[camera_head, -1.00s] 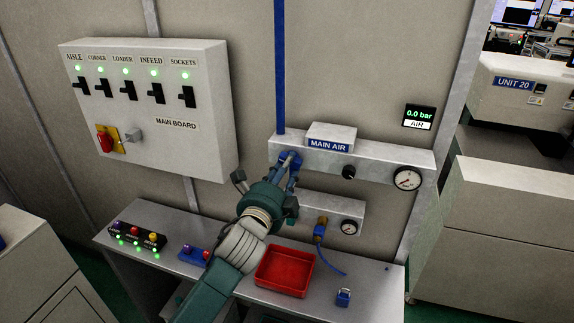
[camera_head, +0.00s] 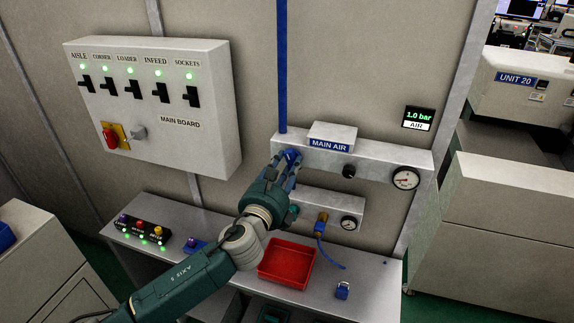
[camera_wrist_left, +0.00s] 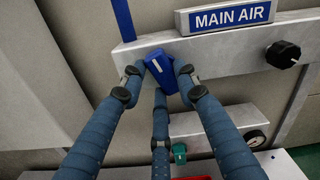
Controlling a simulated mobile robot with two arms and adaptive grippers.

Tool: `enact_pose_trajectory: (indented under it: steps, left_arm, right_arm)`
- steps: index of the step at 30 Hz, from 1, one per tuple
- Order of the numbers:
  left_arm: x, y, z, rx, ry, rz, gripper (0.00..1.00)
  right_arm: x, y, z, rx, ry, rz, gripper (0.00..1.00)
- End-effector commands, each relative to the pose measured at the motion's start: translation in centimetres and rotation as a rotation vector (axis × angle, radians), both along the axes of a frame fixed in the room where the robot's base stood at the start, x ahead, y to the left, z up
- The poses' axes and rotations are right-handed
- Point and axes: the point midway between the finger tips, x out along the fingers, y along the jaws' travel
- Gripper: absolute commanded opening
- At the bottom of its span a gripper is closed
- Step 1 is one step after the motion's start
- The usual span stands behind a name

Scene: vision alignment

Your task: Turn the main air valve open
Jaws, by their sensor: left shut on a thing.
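The main air valve handle (camera_wrist_left: 161,70) is blue with a white mark, on the grey panel below the blue pipe, left of the MAIN AIR label (camera_head: 329,145). In the left wrist view it sits tilted between my fingers. My left gripper (camera_head: 290,157) is shut on this handle, and its blue fingers hide most of it in the head view. The fingers also show in the left wrist view (camera_wrist_left: 162,85). The air display (camera_head: 418,117) reads 1.0 bar. My right gripper is not in view.
A black knob (camera_head: 349,171) and a round gauge (camera_head: 405,178) are right of the valve. A red tray (camera_head: 287,264) and a blue padlock (camera_head: 342,290) are on the bench below. The main board (camera_head: 150,105) with switches hangs at left.

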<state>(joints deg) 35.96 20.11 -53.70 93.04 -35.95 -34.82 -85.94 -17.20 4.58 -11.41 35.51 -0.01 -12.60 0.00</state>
Motion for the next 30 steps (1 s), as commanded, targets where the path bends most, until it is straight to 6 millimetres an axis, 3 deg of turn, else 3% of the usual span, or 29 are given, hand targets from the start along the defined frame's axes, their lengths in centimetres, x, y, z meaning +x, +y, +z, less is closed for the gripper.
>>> enact_pose_trajectory:
  steps: [13, 30]
  left_arm:
    - [0.05, 0.1, 0.23, 0.285, -0.092, 0.001, 0.04]
    - [0.04, 0.09, 0.25, 0.362, -0.117, 0.001, 0.04]
  right_arm:
    - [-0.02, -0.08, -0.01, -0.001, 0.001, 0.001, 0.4]
    - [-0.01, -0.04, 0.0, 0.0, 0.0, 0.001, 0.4]
